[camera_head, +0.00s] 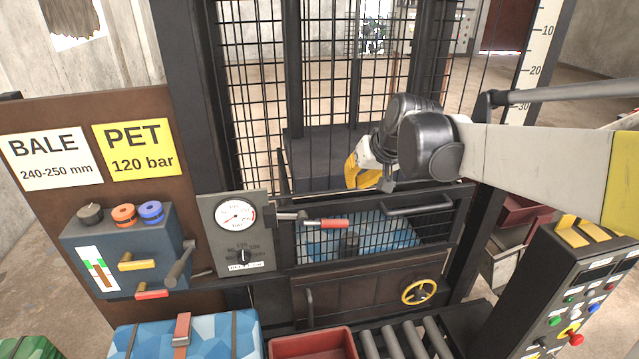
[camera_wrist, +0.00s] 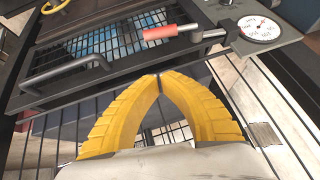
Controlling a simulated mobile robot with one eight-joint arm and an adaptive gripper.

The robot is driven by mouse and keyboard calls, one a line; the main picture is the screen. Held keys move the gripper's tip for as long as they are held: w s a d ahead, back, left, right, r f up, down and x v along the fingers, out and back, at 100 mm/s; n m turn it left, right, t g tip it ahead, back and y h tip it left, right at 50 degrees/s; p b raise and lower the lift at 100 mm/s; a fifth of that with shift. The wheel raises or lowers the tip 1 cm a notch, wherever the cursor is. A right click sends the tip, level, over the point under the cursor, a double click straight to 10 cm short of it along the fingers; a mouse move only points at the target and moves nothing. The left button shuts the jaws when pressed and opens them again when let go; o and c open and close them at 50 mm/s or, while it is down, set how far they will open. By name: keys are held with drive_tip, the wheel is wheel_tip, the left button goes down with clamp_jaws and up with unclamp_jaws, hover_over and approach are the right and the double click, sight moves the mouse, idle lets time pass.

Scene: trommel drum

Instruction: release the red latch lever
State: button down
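The red latch lever (camera_head: 333,223) is a short bar with a red grip, lying roughly level across the upper left of the mesh door (camera_head: 455,240). It also shows in the wrist view (camera_wrist: 160,33), beyond my fingertips. My gripper (camera_head: 352,178) is in front of the bars, above and a little right of the lever, apart from it. In the wrist view its yellow fingers (camera_wrist: 159,77) meet at the tips, with nothing seen between them. The lever's pivot is partly hard to make out.
A pressure gauge panel (camera_head: 236,232) stands just left of the lever. A grey door handle (camera_head: 418,205) is at the right, below my arm. A yellow handwheel (camera_head: 418,291) is lower down. A valve block (camera_head: 125,250) with another red-tipped handle is at left, and a control console (camera_head: 570,300) at right.

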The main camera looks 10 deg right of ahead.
drive_tip(key=shift+s, duration=0.15)
drive_tip(key=x, duration=0.9)
drive_tip(key=shift+f, duration=0.1)
drive_tip(key=f, duration=0.3)
drive_tip(key=shift+a+f+p, duration=0.25)
drive_tip(key=shift+a+p, duration=0.1)
drive_tip(key=shift+p, duration=0.05)
drive_tip(key=shift+f, duration=0.55)
drive_tip(key=shift+f+y+b, duration=0.3)
drive_tip(key=shift+b, duration=0.25)
